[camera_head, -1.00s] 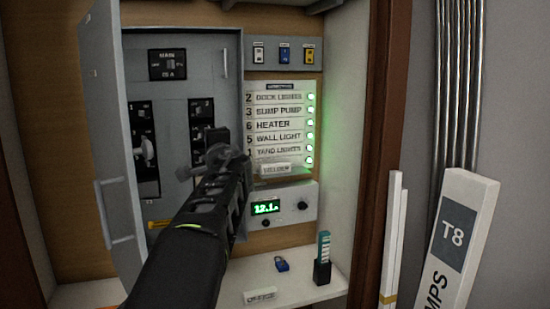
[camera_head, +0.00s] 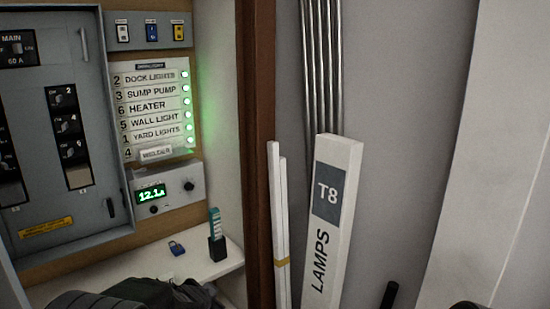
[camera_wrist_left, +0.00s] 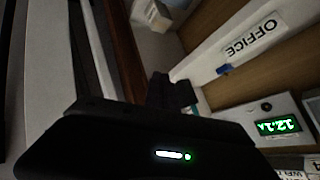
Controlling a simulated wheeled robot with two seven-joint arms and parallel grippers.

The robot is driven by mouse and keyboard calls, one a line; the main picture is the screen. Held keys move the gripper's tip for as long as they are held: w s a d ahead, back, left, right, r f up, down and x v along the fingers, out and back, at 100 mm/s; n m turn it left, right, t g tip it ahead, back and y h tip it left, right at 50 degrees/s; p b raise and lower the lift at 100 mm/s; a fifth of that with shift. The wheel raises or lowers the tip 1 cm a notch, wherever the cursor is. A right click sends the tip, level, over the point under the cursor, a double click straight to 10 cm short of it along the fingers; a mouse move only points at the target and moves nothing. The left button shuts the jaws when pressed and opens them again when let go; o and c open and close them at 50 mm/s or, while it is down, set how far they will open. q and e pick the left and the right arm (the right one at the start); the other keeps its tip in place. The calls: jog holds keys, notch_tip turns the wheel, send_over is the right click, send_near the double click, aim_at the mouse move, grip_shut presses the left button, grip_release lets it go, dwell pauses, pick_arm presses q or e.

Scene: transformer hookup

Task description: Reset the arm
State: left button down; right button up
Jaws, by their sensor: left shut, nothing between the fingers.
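In the head view my left arm (camera_head: 150,294) shows only as a dark, partly cut-off shape at the bottom left, low in front of the shelf. In the left wrist view my left gripper (camera_wrist_left: 172,92) is dark, shut and empty. Behind it are the shelf edge with the OFFICE label (camera_wrist_left: 252,35) and the meter box (camera_wrist_left: 262,118). My right gripper is not seen.
The grey breaker panel (camera_head: 96,130) is at the left, beside labelled rows with green lights (camera_head: 186,115). A blue padlock (camera_head: 177,248) and a small black holder (camera_head: 217,248) are on the white shelf (camera_head: 225,266). The T8 lamps box (camera_head: 335,230) leans at the right.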

pick_arm(q)
jog(key=s+d+f+n+g+h+p, duration=0.1)
jog(key=s+d+f+n+g, duration=0.15)
jog(key=s+f, duration=0.75)
jog(key=s+d+f+n+g+h, duration=0.15)
jog(key=s+d+f, duration=0.25)
jog(key=s+f, duration=0.6)
jog(key=s+d+f+n+g+p, duration=0.1)
jog(key=s+f+n+g, duration=0.1)
jog(key=s, duration=0.7)
jog(key=s+d+f+n+g+h+p, duration=0.1)
jog(key=s+d+f+n+g, duration=0.1)
jog(key=s, duration=0.7)
jog(key=shift+s+d+f+n+g, duration=0.3)
jog(key=shift+f+n+g, duration=0.1)
jog(key=shift+n, duration=0.3)
jog(key=shift+h, duration=0.25)
jog(key=shift+w, duration=0.1)
